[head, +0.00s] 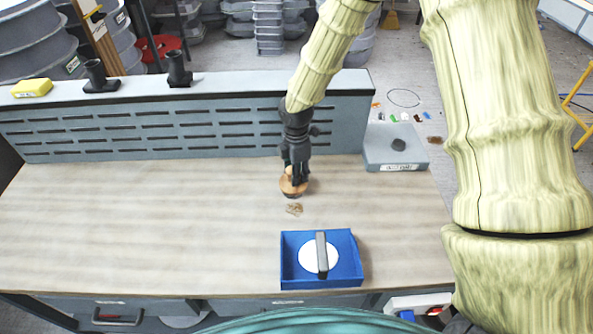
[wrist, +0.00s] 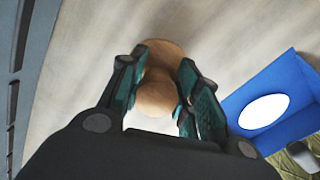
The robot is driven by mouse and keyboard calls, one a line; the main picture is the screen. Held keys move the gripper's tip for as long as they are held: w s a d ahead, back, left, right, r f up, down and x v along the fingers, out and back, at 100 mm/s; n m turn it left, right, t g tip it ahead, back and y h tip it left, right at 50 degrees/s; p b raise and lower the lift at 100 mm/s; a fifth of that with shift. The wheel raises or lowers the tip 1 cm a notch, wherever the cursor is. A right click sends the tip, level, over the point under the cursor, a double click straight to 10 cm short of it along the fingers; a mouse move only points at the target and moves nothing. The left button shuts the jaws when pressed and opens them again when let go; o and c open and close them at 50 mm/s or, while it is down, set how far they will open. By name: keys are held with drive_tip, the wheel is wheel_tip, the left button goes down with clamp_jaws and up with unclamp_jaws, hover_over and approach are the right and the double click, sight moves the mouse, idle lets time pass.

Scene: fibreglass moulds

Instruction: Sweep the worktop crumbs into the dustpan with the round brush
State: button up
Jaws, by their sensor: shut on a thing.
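My gripper (head: 291,172) is shut on the round brush (head: 294,187), a wooden disc with a knob handle. In the wrist view the brush (wrist: 157,95) sits between the two fingers. A small patch of brown crumbs (head: 294,209) lies on the worktop just in front of the brush. The blue dustpan (head: 350,280) stands further forward, with a white disc on its floor and a grey handle across it. In the wrist view the dustpan (wrist: 292,78) is at the right. The crumbs do not show clearly in the wrist view.
The wooden worktop (head: 130,220) is bare to the left. A slotted grey back panel (head: 190,128) runs behind it. A grey box (head: 390,148) stands at the back right corner. A yellow block (head: 32,88) and two black fittings (head: 178,70) sit on the ledge.

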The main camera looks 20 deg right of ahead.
drive_tip(key=shift+s+a, duration=0.15)
drive_tip(key=shift+s, duration=1.4)
drive_tip(key=shift+s+a, duration=0.2)
drive_tip(key=shift+s, duration=1.3)
drive_tip(key=shift+s+a, duration=0.15)
drive_tip(key=shift+s, duration=1.4)
wheel_tip(320, 180, up, 7)
drive_tip(key=p, duration=0.6)
drive_tip(key=w+m+b, duration=0.1)
drive_tip(key=w+m, duration=0.1)
drive_tip(key=m, duration=0.4)
drive_tip(key=w+m, duration=0.3)
drive_tip(key=m, duration=0.3)
drive_tip(key=w+r+m+b, duration=0.1)
drive_tip(key=w+m, duration=0.2)
drive_tip(key=m, duration=0.3)
drive_tip(key=shift+b, duration=0.3)
